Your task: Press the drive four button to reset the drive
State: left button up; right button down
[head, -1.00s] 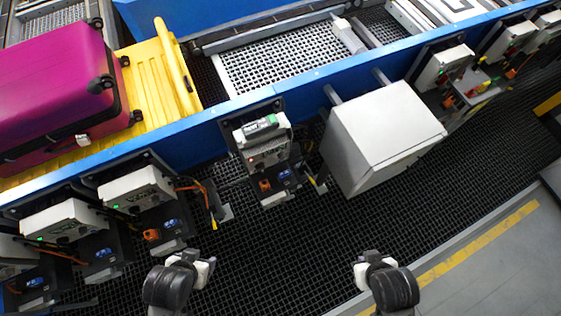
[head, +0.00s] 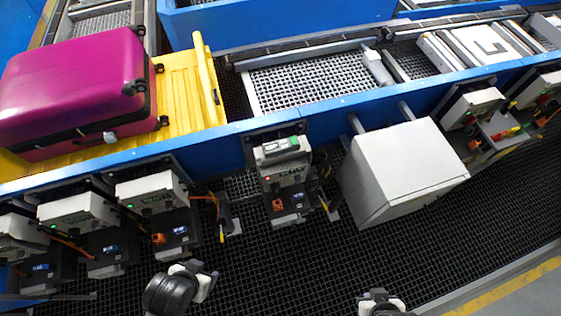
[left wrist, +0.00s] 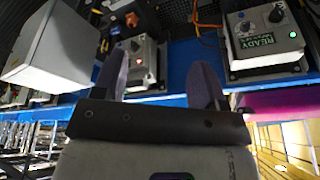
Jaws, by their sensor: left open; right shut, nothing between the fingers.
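Several grey drive boxes hang along the blue conveyor side. The middle drive box (head: 284,174) has a green and white top part and a small red light. I cannot read which box is drive four. In the left wrist view, a drive box with a red light (left wrist: 143,62) shows beyond and between the fingers, and a drive box marked READY (left wrist: 264,38) with a green light is at right. My left gripper (head: 207,277) is open, empty and apart from the boxes; its fingers also show in the left wrist view (left wrist: 158,82). My right gripper (head: 380,296) is shut and empty, low in the head view.
A white cabinet (head: 403,168) juts out right of the middle box. More drive boxes (head: 150,190) stand at left, with orange cables. A magenta suitcase (head: 75,85) lies on a yellow tray (head: 188,82) on the conveyor. The dark grating floor (head: 290,265) in front is clear.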

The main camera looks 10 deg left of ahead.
pick_arm(q)
jog(key=shift+d, duration=0.2)
jog(key=shift+c, duration=0.7)
jog(key=shift+a, duration=0.2)
grip_shut()
jog(key=shift+d, duration=0.2)
jog(key=shift+a, duration=0.15)
dwell(0.4)
